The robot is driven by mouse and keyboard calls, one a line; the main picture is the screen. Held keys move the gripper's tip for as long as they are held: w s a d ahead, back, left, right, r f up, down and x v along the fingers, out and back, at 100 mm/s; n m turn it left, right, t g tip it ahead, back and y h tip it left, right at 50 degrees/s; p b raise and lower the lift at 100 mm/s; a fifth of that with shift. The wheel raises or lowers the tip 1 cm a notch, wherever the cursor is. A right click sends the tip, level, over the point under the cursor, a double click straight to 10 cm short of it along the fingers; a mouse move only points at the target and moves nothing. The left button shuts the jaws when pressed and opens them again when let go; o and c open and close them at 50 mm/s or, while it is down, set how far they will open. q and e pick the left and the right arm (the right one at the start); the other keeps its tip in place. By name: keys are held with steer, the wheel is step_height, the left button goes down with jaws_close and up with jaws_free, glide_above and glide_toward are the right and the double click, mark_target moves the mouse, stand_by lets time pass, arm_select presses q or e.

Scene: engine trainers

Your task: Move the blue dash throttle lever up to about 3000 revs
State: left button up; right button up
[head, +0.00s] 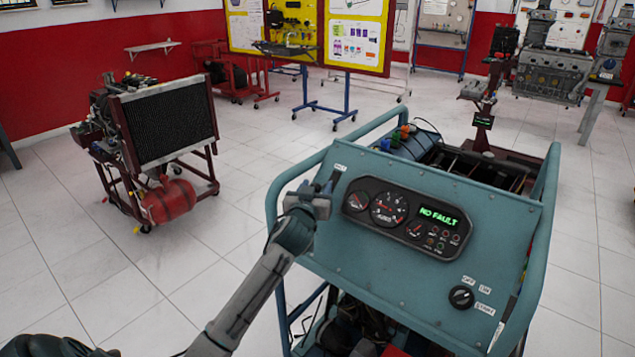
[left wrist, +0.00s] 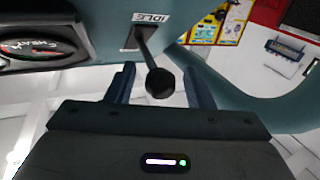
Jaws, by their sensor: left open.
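The throttle lever shows in the left wrist view as a dark stalk with a round black knob (left wrist: 160,83); it looks black here, not blue. My left gripper (left wrist: 161,84) is open, with one finger on each side of the knob and visible gaps. In the head view my left gripper (head: 324,186) is at the upper left of the teal dash panel (head: 400,262) and largely hides the lever. The rev gauge (head: 388,208) is on the panel; its exact reading is too small to tell.
A lit display (head: 439,217) reads NO FAULT. A black rotary key switch (head: 461,297) is at the panel's lower right. A teal tube frame (head: 273,205) runs beside my left arm. A radiator stand (head: 165,125) is at the left, with clear floor between.

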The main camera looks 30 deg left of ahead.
arm_select(q)
steer(key=shift+x, duration=0.9)
steer(key=shift+c, duration=0.5)
steer(key=shift+d, duration=0.1)
steer(key=c, duration=0.7)
jaws_close()
steer(key=shift+f, duration=0.1)
